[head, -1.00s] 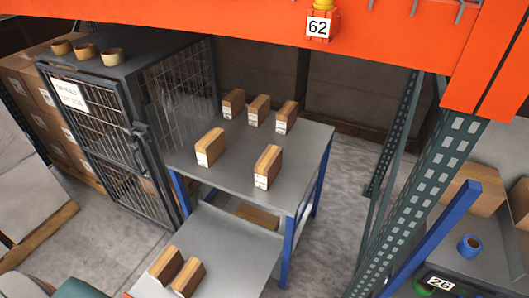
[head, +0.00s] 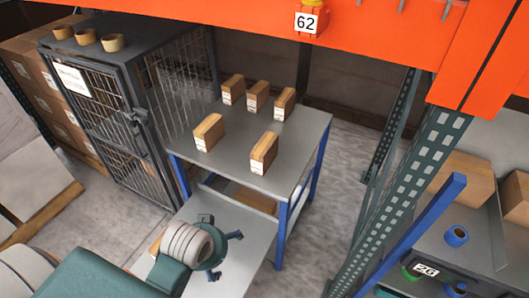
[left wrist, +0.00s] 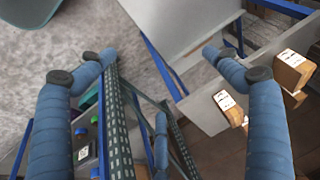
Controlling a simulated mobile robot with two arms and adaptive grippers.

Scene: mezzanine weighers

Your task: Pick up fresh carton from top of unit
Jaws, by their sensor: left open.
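Several small brown cartons with white labels stand upright on the grey top of the blue-legged unit (head: 230,155). Two are nearer, a left carton (head: 208,133) and a right carton (head: 264,154); three stand in a back row, including the middle one (head: 257,97). Which is the fresh carton I cannot tell. My left gripper (head: 224,247) is over the lower front shelf, below and in front of the top, apart from these cartons. In the left wrist view its blue fingers are spread wide and empty, with labelled cartons (left wrist: 294,72) at the right. My right gripper is out of view.
A dark mesh cage (head: 105,120) with tape rolls on it stands left of the unit. A green perforated rack post (head: 415,190) stands right, under an orange beam (head: 240,20). A lower shelf (head: 255,228) extends in front; my arm partly hides cartons there.

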